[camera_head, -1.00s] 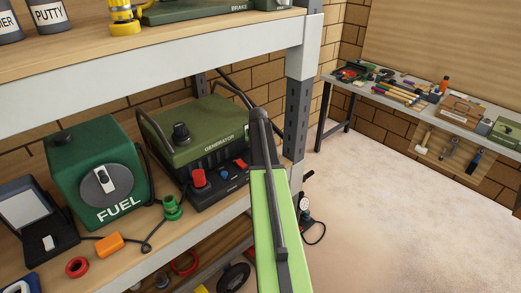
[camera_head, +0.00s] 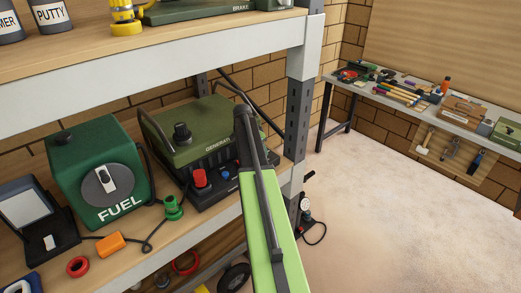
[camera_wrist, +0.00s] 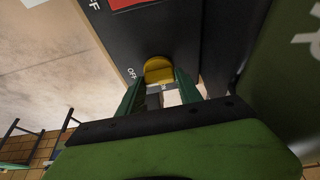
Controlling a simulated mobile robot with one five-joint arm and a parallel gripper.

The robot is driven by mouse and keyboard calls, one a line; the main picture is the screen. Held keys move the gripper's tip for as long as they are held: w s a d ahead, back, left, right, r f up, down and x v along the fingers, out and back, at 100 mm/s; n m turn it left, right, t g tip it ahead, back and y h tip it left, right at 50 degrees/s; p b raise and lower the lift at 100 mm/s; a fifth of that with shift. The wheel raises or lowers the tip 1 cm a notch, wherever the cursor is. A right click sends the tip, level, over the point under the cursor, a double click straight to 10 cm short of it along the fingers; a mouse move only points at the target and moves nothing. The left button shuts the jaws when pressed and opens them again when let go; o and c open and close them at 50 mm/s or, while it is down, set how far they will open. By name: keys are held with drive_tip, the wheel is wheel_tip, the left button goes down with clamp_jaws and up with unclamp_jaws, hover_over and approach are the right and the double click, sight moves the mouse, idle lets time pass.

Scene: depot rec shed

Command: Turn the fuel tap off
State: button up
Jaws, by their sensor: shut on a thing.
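In the wrist view, my gripper (camera_wrist: 158,88) is shut on a yellow knob (camera_wrist: 158,68) on a dark panel (camera_wrist: 180,35). The word OFF is printed beside the knob. The knob's far side and any pointer on it are hidden. In the head view, the green generator (camera_head: 190,135) stands on the shelf, and my arm covers its right end. My gripper and the yellow knob are hidden there. A green fuel tank (camera_head: 95,155) marked FUEL, with a grey dial and white lever, stands to the left.
A red knob (camera_head: 199,178) and a green fitting (camera_head: 173,207) are near the generator's front. The shelf post (camera_head: 298,110) stands close to the right of my arm. An upper shelf (camera_head: 150,50) overhangs. The floor at right is clear.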

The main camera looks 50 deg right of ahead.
idle(0.6)
drive_tip(key=o, duration=1.4)
drive_tip(key=p+v, duration=1.6)
drive_tip(key=v, duration=0.1)
drive_tip(key=shift+w+r, duration=0.15)
drive_tip(key=shift+r, duration=0.05)
